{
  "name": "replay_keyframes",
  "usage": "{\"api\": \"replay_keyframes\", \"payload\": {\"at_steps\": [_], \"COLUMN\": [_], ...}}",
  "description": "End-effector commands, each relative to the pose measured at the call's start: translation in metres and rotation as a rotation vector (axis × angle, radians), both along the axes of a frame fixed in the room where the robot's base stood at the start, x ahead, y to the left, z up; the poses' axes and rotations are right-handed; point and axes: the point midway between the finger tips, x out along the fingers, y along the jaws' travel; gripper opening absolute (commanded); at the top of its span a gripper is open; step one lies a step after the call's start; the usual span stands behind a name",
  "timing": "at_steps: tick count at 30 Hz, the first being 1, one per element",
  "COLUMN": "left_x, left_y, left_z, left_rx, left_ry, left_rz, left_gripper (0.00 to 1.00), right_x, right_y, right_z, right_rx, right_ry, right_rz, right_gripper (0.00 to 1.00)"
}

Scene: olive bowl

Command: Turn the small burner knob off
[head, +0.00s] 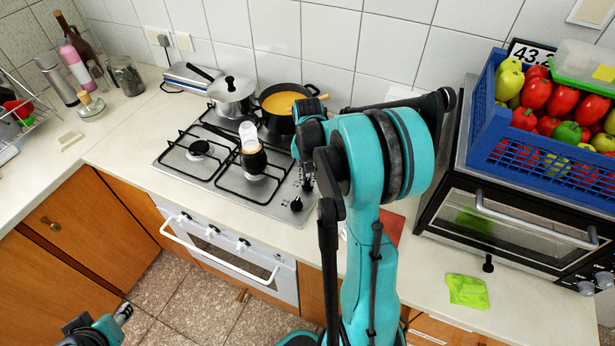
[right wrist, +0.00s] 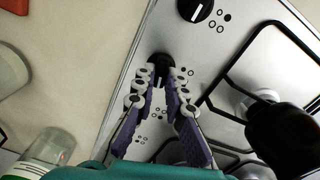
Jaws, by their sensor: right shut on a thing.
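In the right wrist view, my right gripper (right wrist: 161,82) is shut on a black burner knob (right wrist: 161,59) on the steel hob panel. Its fingertips sit on either side of the knob. The frames do not clearly show which burner it serves. A second black knob (right wrist: 195,8) with a white line stands at the top of that view. In the head view, a front knob (head: 296,204) of the hob (head: 235,196) shows, while my right arm hides the fingertips. My left gripper (head: 122,314) is at the lower left, away from the hob, its jaws unclear.
A dark-filled container with a clear top (head: 252,155) stands on the hob. A lidded pot (head: 232,95) and a pan of orange food (head: 281,103) are at the back. A blue crate (head: 530,160) of vegetables sits on the oven at right.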

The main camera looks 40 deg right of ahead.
Motion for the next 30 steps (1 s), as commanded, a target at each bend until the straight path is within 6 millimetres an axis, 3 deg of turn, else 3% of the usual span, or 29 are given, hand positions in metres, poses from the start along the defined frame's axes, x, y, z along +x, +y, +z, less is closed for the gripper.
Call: {"api": "replay_keyframes", "payload": {"at_steps": [12,29,30], "left_x": [0.0,0.0,0.0], "left_y": [0.0,0.0,0.0], "left_z": [0.0004,0.0004,0.0004], "left_rx": [0.0,0.0,0.0], "left_ry": [0.0,0.0,0.0], "left_rz": [0.0,0.0,0.0], "left_gripper": [0.4,0.4,0.4], "right_x": [-0.0007,-0.0007,-0.0007], "right_y": [-0.0006,-0.0007,-0.0007], "right_z": [0.0001,0.0001,0.0001], "right_rx": [0.0,0.0,0.0], "right_ry": [0.0,0.0,0.0], "right_rz": [-0.202,-0.234,-0.234], "right_gripper": [0.0,0.0,0.14]}}
